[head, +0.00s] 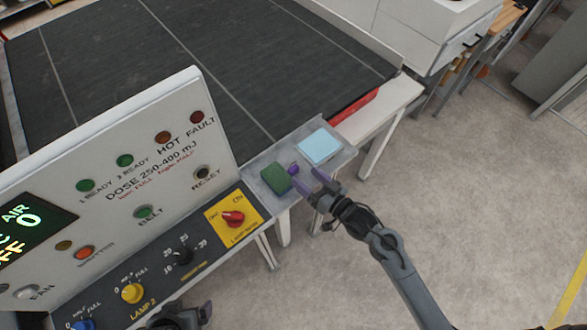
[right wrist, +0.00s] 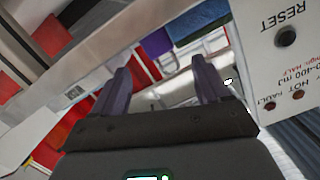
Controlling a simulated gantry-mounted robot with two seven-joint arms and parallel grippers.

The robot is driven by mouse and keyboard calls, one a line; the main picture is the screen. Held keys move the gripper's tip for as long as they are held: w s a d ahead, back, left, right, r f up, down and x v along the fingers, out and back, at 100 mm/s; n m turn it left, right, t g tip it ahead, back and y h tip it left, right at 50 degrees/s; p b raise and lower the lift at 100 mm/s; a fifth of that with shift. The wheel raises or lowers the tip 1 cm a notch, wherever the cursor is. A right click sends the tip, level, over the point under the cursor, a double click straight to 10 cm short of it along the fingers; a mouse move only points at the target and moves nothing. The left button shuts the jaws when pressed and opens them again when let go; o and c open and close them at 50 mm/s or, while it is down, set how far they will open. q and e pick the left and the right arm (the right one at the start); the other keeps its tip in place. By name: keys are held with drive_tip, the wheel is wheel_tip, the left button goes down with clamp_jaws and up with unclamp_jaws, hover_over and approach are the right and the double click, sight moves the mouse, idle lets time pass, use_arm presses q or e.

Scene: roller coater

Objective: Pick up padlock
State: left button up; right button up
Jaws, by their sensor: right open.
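A small purple object (head: 293,169), which I take to be the padlock, lies on the grey tray (head: 337,163) beside the green block (head: 275,179). In the right wrist view the purple body (right wrist: 157,42) sits ahead of the fingers, next to the green block (right wrist: 195,17). My right gripper (head: 317,184) is open and empty at the tray's near edge, just short of the purple object; its fingers also show in the wrist view (right wrist: 161,84). My left gripper (head: 190,315) is partly cut off at the bottom edge, its jaws unclear.
A light blue pad (head: 320,147) lies at the tray's far right. The control panel (head: 130,180) with lamps and a red knob (head: 233,218) stands left of the tray. The dark conveyor belt (head: 200,60) lies behind. Open floor (head: 470,190) is at the right.

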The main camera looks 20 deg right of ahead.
sight(293, 168)
drive_tip(key=x, duration=0.3)
drive_tip(key=shift+w+a+r+p, duration=0.1)
drive_tip(key=shift+w+r+p, duration=0.15)
drive_tip(key=shift+r+p, duration=0.1)
drive_tip(key=shift+w+a+f, duration=0.15)
drive_tip(key=shift+w, duration=0.15)
drive_tip(key=c, duration=1.2)
drive_tip(key=shift+c, duration=0.2)
